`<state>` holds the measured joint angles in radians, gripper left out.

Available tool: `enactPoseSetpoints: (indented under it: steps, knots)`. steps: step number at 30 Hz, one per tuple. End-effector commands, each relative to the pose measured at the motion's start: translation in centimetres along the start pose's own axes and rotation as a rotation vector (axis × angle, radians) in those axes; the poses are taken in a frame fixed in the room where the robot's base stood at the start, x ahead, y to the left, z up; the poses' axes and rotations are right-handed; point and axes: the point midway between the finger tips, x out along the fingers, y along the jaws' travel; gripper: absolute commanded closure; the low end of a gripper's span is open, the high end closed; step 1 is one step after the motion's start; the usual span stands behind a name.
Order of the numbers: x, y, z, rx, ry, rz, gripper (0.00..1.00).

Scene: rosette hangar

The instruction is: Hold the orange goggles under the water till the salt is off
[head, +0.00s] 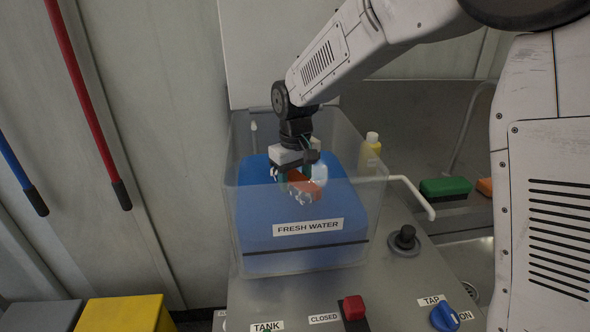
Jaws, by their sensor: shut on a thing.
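The orange goggles (304,187) are in my gripper (292,173), inside a clear tank (374,200) labelled FRESH WATER. My gripper is shut on them and points down. Part of the goggles is hidden by the fingers. A pale, whitish patch shows at their right side, and white specks show on and just below them. The blue water (262,205) fills much of the tank. The goggles look to be at or in the water, but I cannot tell how deep.
A red switch (354,308) by a CLOSED label and a blue TAP knob (445,318) by ON are at the front. A white spout (414,197) and black knob (405,238) stand right of the tank. A yellow bottle (370,152) and green brush (445,187) are beyond.

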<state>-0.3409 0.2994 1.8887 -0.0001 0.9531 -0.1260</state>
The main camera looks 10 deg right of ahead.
Motion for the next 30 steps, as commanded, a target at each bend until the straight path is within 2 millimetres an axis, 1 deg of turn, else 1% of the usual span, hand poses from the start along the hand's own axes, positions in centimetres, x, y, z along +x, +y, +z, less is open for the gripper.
enactPoseSetpoints:
  steps: [3,9,15,21,30]
  knots:
    - [1.6,0.0,0.0,0.0,-0.003,0.0,0.75]
    - [3.8,0.0,0.0,0.0,-0.002,0.0,0.75]
    - [5.3,0.0,0.0,0.0,-0.001,0.0,0.75]
    - [5.8,0.0,0.0,0.0,-0.001,0.0,0.75]
    - [5.8,0.0,0.0,0.0,0.0,0.0,0.75]
